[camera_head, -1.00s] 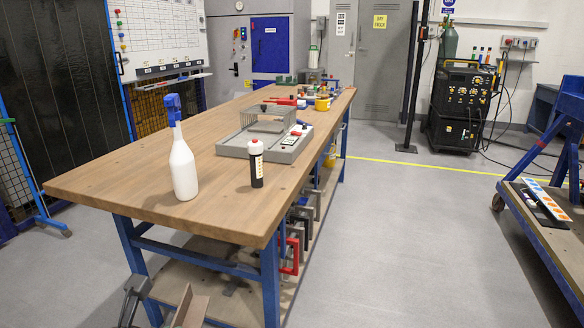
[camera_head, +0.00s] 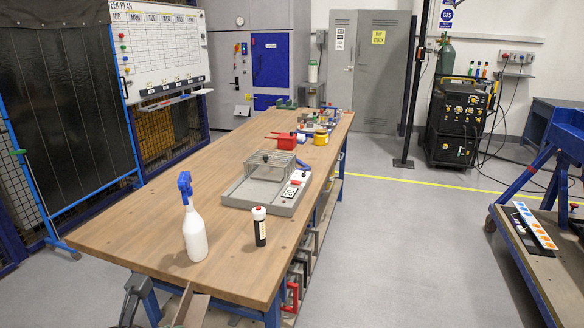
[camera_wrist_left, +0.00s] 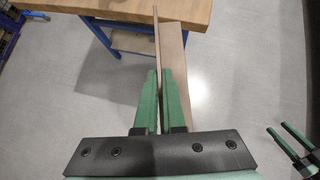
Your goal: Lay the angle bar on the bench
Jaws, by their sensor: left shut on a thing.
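The angle bar (camera_head: 190,308) is a brown L-shaped length at the bottom of the head view, its far end overlapping the bench's near edge. The wooden-topped bench (camera_head: 140,230) runs away from me. In the left wrist view, my left gripper (camera_wrist_left: 160,74) is shut on one flange of the angle bar (camera_wrist_left: 197,85), which points toward the bench edge (camera_wrist_left: 185,10). I cannot tell whether the bar touches the bench. A dark part of my left arm shows beside it in the head view. My right gripper (camera_wrist_left: 288,140) shows at the wrist view's right edge, open and empty.
The near left bench top is bare.

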